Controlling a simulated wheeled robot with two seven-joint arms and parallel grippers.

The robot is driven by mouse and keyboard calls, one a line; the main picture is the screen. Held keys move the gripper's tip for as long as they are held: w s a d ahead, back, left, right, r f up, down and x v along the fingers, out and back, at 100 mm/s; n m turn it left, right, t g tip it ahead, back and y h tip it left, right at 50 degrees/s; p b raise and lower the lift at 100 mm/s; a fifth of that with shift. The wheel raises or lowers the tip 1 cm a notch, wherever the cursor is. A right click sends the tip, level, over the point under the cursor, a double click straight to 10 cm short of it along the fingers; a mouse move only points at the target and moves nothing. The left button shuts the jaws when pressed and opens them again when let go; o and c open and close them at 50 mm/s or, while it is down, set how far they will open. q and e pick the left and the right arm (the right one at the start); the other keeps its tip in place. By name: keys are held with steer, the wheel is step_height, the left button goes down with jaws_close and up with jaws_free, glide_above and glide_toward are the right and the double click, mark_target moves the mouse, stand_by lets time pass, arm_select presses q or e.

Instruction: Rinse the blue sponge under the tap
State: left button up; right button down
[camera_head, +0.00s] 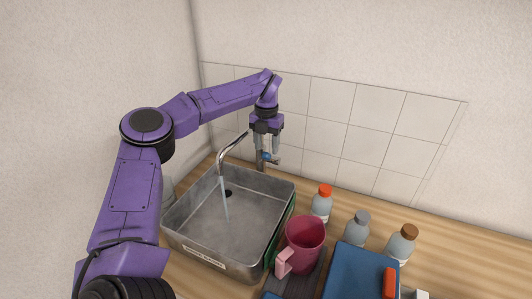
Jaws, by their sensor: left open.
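The curved metal tap (222,155) stands at the back of the metal sink (262,265). My left gripper (267,155) is open and points down at the sink's back right corner. Its fingers are at a small fitting with a blue mark, probably the tap's handle; I cannot tell if they touch it. No blue sponge is clearly seen; a blue edge (271,295) at the bottom of the picture is cut off. My right gripper is out of view.
A dark pink mug (305,238) with a light pink handle stands right of the sink. Several capped bottles (321,205) stand behind it. A blue flat-topped thing (360,272) with a red-orange item (390,282) lies at front right. A tiled wall closes the back.

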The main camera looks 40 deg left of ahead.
arm_select(q)
step_height(320, 180, up, 8)
steer(key=b, duration=0.1)
steer(key=shift+f, duration=0.2)
stand_by(0.3)
